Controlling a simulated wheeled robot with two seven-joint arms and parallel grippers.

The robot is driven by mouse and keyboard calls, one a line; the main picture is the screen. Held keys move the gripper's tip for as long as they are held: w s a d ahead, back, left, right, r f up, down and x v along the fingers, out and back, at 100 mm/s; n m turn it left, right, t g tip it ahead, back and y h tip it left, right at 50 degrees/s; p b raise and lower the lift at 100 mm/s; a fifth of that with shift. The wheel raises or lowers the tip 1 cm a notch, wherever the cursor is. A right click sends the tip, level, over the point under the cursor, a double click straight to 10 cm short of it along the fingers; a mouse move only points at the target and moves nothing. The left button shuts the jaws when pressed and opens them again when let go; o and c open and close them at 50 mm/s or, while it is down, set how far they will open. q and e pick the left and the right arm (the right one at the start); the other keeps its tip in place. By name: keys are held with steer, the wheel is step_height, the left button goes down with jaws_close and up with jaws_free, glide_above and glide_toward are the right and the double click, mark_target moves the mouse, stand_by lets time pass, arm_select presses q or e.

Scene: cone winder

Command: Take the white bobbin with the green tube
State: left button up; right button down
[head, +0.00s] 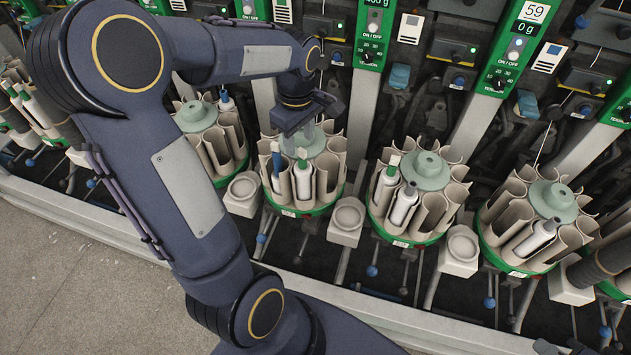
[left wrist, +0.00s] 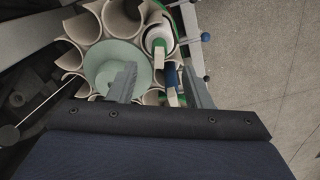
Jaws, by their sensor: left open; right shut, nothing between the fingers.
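The white bobbin with the green tube (head: 303,181) stands in a pocket on the near side of the second round magazine (head: 309,206) in the head view. In the left wrist view it is the white bobbin (left wrist: 157,36) with a green ring, near the top. A bobbin with a blue tube (head: 276,167) stands beside it, to its left; it also shows in the left wrist view (left wrist: 171,76). My left gripper (head: 300,138) is open and empty, just above the magazine. In the left wrist view, its fingers (left wrist: 159,72) lie short of the white bobbin. My right gripper is not in view.
A pale green disc (left wrist: 108,66) tops the magazine's middle. The third magazine holds another white bobbin with a green tube (head: 387,180) and a grey-tipped one (head: 404,204). Green machine posts (head: 372,35) stand behind. White cups (head: 347,218) sit between magazines. Floor lies in front.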

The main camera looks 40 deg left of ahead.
mark_target(302, 150)
arm_select(q)
step_height(302, 150, down, 6)
steer(key=shift+d+f, duration=0.15)
steer(key=shift+c, duration=0.4)
steer(key=c, duration=0.9)
